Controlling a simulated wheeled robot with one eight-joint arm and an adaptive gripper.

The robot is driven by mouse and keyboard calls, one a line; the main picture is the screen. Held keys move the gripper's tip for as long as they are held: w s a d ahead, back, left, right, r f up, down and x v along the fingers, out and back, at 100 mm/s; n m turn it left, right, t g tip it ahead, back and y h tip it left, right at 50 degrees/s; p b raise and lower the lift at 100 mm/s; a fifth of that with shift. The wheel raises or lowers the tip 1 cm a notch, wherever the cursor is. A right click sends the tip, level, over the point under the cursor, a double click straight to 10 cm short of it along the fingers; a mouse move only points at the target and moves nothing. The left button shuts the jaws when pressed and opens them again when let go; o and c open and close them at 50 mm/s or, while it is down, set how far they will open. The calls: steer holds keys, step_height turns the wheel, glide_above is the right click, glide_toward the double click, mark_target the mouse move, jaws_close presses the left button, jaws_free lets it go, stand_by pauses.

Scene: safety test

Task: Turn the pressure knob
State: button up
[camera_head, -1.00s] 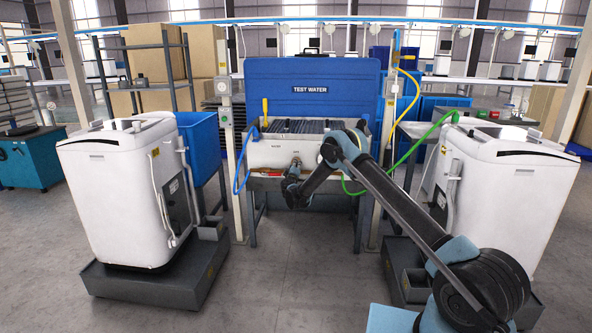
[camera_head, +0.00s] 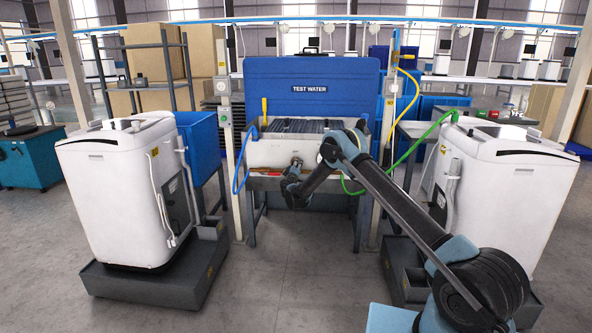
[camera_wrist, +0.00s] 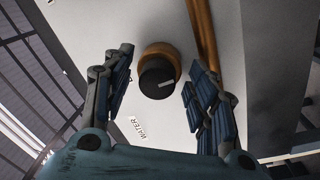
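The knob (camera_wrist: 157,80) shows in the wrist view as a black round cap with a pale pointer line, set on an orange-brown base on a white panel. My gripper (camera_wrist: 157,88) is open, with one blue-padded finger on each side of the knob and a gap to both. A label reading "WATER" lies on the panel just below the knob. In the head view my gripper (camera_head: 295,165) is at the front of the white "TEST WATER" basin (camera_head: 265,153); the knob is too small or hidden to make out there.
An orange-brown pipe (camera_wrist: 204,35) runs up the panel close to the right finger. White machines stand on the left (camera_head: 110,195) and right (camera_head: 510,195) on grey bases. A blue hose (camera_head: 240,170) and a green hose (camera_head: 410,150) hang beside the basin. The floor in front is clear.

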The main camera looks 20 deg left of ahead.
steer(key=r+v, duration=0.1)
steer(key=v, duration=1.1)
steer(key=shift+f, duration=0.45)
steer(key=shift+o, duration=0.2)
